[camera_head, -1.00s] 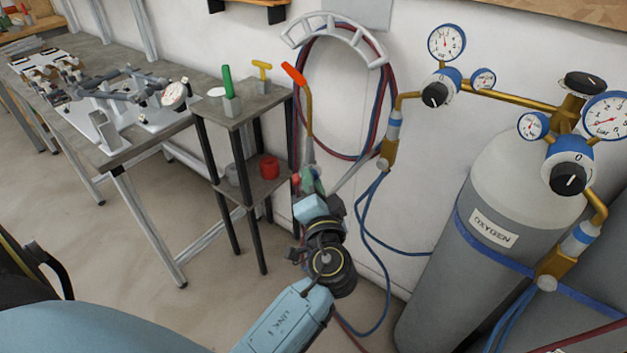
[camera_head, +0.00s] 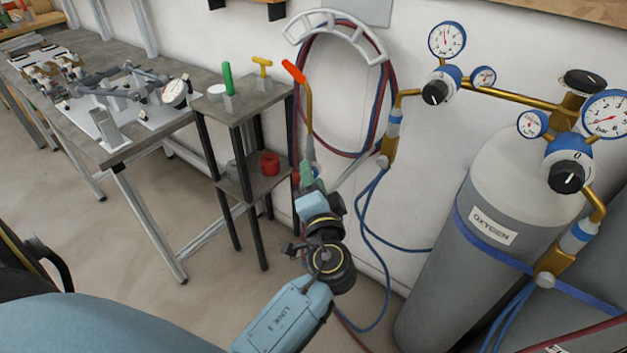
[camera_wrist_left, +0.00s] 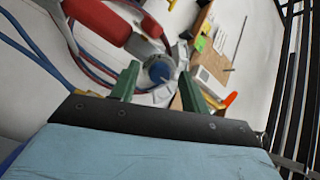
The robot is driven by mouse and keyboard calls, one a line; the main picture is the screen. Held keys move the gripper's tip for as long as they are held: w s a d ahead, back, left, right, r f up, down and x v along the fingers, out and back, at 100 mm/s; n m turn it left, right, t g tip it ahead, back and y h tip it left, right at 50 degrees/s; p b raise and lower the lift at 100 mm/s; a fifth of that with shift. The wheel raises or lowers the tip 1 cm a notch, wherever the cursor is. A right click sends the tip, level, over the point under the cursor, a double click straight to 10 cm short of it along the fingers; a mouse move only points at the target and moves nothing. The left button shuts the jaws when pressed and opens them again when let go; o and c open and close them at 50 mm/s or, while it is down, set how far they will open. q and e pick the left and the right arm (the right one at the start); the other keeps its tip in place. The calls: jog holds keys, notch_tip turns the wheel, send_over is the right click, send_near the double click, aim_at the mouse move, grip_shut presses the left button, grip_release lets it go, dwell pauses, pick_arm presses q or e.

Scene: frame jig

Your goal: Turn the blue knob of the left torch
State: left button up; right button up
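The left torch (camera_head: 309,110), with an orange tip and brass neck, stands upright by the wall beside the small shelf. In the left wrist view its blue knob (camera_wrist_left: 160,71) shows between the two green fingers of my left gripper (camera_wrist_left: 159,76). The fingers are apart, with visible gaps at the sides of the knob. Whether the knob is fully between the fingertips or just beyond them I cannot tell. In the head view my left gripper (camera_head: 309,181) is at the torch's lower body, and my wrist hides the knob there. My right gripper is not in view.
A small shelf (camera_head: 241,105) stands close left of the torch. Red and blue hoses (camera_head: 378,110) hang on the wall behind it. Regulators and a grey oxygen cylinder (camera_head: 440,250) stand at right. A workbench (camera_head: 120,155) is at left. A red torch part (camera_wrist_left: 98,18) shows in the wrist view.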

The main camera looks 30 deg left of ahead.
pick_arm(q)
jog(key=b+v, duration=0.1)
jog(key=v, duration=1.2)
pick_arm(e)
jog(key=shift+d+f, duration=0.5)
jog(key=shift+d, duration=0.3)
pick_arm(q)
jog(key=shift+s+d, duration=0.1)
jog(key=shift+d, duration=0.05)
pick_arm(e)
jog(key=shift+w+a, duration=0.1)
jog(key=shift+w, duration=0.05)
